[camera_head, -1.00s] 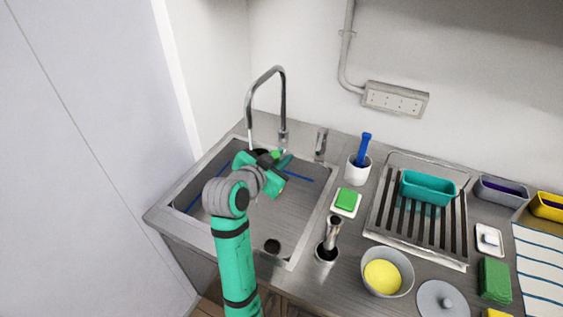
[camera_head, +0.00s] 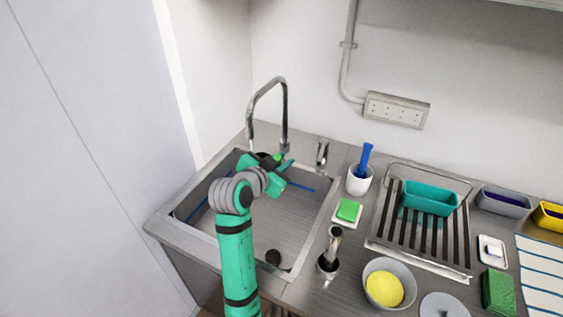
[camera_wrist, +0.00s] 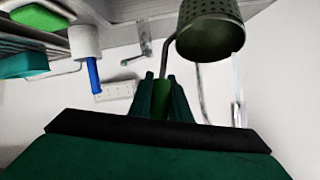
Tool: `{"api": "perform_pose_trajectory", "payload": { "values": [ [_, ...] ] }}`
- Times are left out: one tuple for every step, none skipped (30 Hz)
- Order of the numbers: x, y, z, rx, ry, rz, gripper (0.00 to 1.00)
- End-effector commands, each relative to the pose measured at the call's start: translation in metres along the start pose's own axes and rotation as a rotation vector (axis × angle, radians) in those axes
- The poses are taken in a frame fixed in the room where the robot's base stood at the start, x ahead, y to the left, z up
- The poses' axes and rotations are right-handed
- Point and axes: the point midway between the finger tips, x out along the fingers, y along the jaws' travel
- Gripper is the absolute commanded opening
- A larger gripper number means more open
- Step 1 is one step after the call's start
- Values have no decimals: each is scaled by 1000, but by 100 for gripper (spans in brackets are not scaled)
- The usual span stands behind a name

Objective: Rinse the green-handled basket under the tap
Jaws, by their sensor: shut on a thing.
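My gripper (camera_head: 277,170) is over the sink (camera_head: 300,225), just below the mouth of the curved chrome tap (camera_head: 285,110). In the wrist view its fingers (camera_wrist: 162,98) are shut on the green handle of the basket. The basket (camera_wrist: 212,32) is a dark, perforated metal cup at the top of the wrist view, joined to the handle by a bent grey stem. In the head view my arm and gripper hide most of the basket, with a bit of green showing at the fingers. I cannot make out any running water.
A lever fitting (camera_head: 322,152) stands right of the tap. A white cup with a blue handle (camera_head: 360,178), a green sponge on a dish (camera_head: 348,211) and a metal cylinder (camera_head: 329,262) line the sink's right side. A draining rack (camera_head: 380,235) holds a teal tub (camera_head: 430,199).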

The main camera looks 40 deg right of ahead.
Motion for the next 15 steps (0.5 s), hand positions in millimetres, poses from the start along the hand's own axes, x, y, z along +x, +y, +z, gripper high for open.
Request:
{"api": "perform_pose_trajectory", "payload": {
  "values": [
    [0,0,0,0,1,0,0],
    [0,0,0,0,1,0,0],
    [0,0,0,0,1,0,0],
    [0,0,0,0,1,0,0],
    [0,0,0,0,1,0,0],
    [0,1,-1,1,1,0,0],
    [0,1,-1,1,1,0,0],
    [1,2,-1,1,1,0,0],
    [1,2,-2,1,1,0,0],
    [1,3,-2,1,1,0,0],
    [2,4,-2,1,1,0,0],
    [2,5,-3,1,1,0,0],
    [3,6,-3,1,1,0,0],
    [3,7,-4,0,1,0,0],
    [4,8,-4,0,1,0,0]
  ]
}}
